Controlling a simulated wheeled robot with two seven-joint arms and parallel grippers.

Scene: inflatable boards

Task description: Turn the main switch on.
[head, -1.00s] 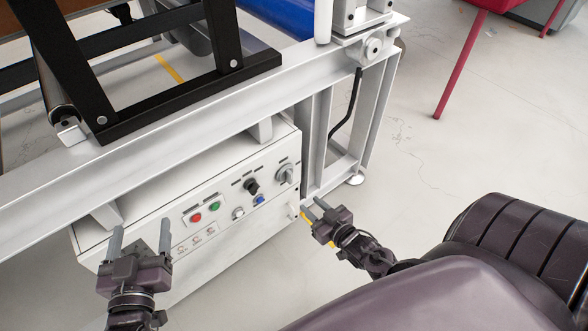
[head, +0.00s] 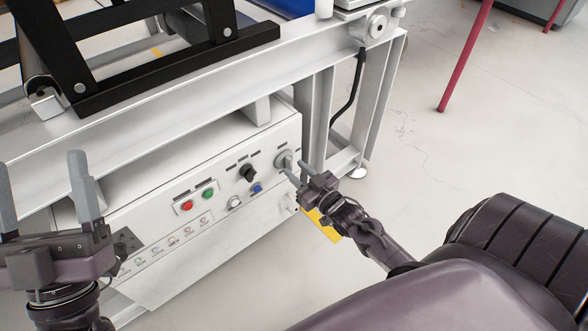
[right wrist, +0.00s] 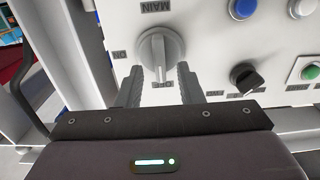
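The main switch is a grey rotary knob (head: 283,160) at the right end of the white control panel (head: 150,238). My left gripper (head: 40,160) is open and empty at the left.
The panel also carries a red button (head: 187,205), a green button (head: 208,195), a black selector (head: 247,173), a blue button (head: 257,188) and a white button (head: 234,202). A white frame beam (head: 180,115) runs above the box. Open floor lies to the right.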

